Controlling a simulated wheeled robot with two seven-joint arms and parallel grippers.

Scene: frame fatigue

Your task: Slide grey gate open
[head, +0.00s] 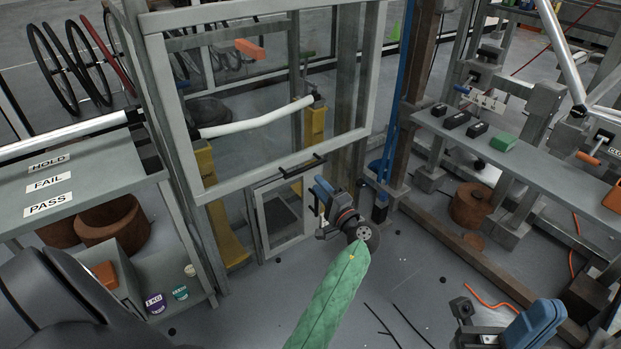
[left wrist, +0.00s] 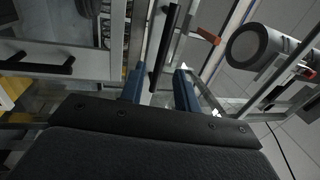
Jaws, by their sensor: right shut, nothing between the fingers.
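The grey gate (head: 189,110) is a large upright metal frame with an open middle, standing left of centre. My right gripper (head: 463,308) is shut and empty at lower right.
A grey shelf (head: 110,160) with HOLD, FAIL and PASS labels stands at left. A grey bench (head: 550,170) with black blocks and a green block (head: 503,142) is at right. Brown round tubs sit below both. Thin dark rods lie on the floor at centre right.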

